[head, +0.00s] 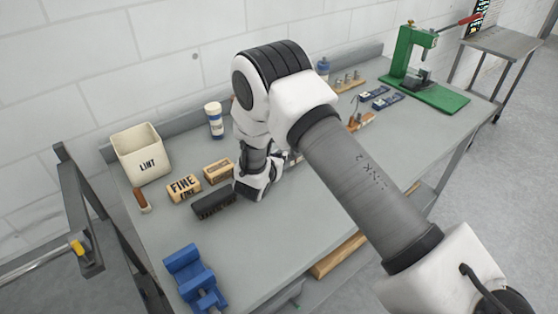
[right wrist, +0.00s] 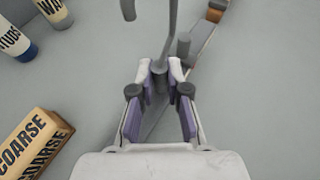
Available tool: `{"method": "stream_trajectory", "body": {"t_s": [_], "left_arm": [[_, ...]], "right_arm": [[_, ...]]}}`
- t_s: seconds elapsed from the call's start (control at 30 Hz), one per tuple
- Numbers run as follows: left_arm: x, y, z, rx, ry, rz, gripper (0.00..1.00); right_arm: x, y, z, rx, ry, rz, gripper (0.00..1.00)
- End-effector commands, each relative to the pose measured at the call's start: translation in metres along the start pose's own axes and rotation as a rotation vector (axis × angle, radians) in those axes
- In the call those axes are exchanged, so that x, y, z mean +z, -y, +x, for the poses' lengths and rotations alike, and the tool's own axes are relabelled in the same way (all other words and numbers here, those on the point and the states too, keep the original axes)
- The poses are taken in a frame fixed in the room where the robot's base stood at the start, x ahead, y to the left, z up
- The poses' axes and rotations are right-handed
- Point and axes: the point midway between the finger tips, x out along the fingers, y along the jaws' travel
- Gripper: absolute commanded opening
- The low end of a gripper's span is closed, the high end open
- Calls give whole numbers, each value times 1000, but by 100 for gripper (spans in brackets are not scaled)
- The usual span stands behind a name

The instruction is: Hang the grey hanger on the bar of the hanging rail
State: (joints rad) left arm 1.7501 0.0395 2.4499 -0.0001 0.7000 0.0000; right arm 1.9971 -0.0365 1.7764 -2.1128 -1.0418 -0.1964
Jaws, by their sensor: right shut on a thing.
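The grey hanger (right wrist: 172,35) shows in the right wrist view, with a curved hook end at the top and a grey length running down between my fingers. My right gripper (right wrist: 160,76) is shut on it there. In the head view my right gripper (head: 258,190) is low over the workbench, beside a dark block, and my arm hides most or all of the hanger. A dark metal frame at the left edge, which looks like the hanging rail (head: 78,195), carries a pale bar (head: 35,262) with a yellow collar. My left gripper is not in view.
On the workbench (head: 170,225) stand a LINT bin (head: 142,155), a FINE block (head: 184,188), a dark block (head: 214,204), a white-and-blue tub (head: 214,120) and a blue vise (head: 190,275). A green press (head: 412,65) stands at the far right. The right wrist view shows a COARSE block (right wrist: 35,140).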

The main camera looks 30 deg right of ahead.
Motion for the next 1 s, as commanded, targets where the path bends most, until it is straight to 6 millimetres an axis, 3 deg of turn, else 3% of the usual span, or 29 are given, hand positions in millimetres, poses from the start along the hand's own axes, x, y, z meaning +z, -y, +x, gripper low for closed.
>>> {"method": "stream_trajectory", "body": {"t_s": [0.13,0.5,0.53,0.57,0.6,1.0], "left_arm": [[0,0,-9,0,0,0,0],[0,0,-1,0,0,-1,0],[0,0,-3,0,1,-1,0],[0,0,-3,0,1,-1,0],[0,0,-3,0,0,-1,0],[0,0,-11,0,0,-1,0]], "right_arm": [[-18,0,8,0,0,0,0],[-25,-1,11,1,1,1,0],[-24,0,10,1,0,0,26],[-24,0,10,1,0,0,36],[-24,0,10,1,0,0,40],[-18,-1,0,3,0,-2,40]]}}
